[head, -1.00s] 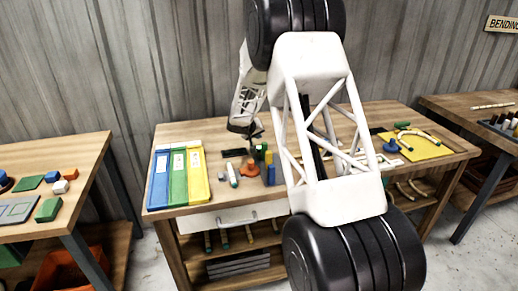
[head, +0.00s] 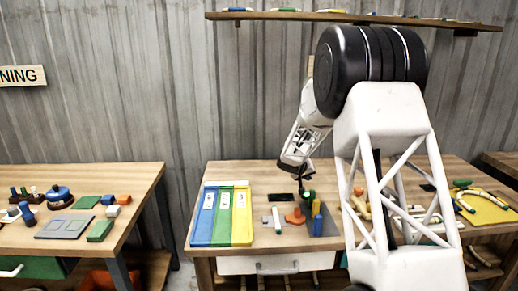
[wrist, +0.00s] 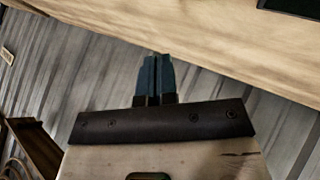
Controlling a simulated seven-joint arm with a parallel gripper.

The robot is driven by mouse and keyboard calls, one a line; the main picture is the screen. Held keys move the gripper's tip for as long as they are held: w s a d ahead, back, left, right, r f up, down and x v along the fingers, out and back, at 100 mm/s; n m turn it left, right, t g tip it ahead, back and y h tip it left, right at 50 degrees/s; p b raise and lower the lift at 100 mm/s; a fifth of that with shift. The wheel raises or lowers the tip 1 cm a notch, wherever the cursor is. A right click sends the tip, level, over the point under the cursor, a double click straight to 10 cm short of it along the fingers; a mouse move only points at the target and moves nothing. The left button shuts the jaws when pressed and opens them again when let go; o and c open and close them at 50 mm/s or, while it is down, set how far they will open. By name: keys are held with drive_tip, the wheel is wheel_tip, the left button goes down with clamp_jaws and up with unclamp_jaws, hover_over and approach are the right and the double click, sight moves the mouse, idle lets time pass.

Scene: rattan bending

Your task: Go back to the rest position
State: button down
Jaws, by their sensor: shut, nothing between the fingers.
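My gripper (wrist: 156,75) is shut and empty in the wrist view, its two dark fingers pressed together. Beyond the fingers in that view lie the wooden bench edge (wrist: 220,40) and the grey corrugated wall. In the head view my white arm reaches over the middle workbench (head: 232,178), and its end hangs above the small parts near the back of the bench. The fingertips are too small there to make out clearly.
A blue, green and yellow tray (head: 222,214) lies on the bench's left. An orange piece (head: 295,217) and blue and yellow upright pieces stand close to the arm's end. A yellow board (head: 485,210) lies at right. A left table (head: 140,180) holds several blocks. A shelf (head: 360,17) hangs above.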

drive_tip(key=s+a+r+g+y, duration=0.1)
drive_tip(key=s+r, duration=0.5)
drive_tip(key=s, duration=0.4)
drive_tip(key=s+r+g, duration=0.1)
drive_tip(key=s+r, duration=0.4)
drive_tip(key=s, duration=0.5)
drive_tip(key=s+a+r+y, duration=0.1)
drive_tip(key=s+r, duration=0.5)
drive_tip(key=s, duration=0.4)
drive_tip(key=s+a+y, duration=0.2)
drive_tip(key=s+a, duration=0.1)
drive_tip(key=s, duration=1.5)
drive_tip(key=s+a+f+g+y, duration=0.1)
drive_tip(key=s+a+y, duration=0.1)
drive_tip(key=s, duration=1.6)
drive_tip(key=shift+s+a+f+n+y, duration=0.2)
drive_tip(key=shift+a+n+y, duration=0.1)
drive_tip(key=shift+a, duration=0.5)
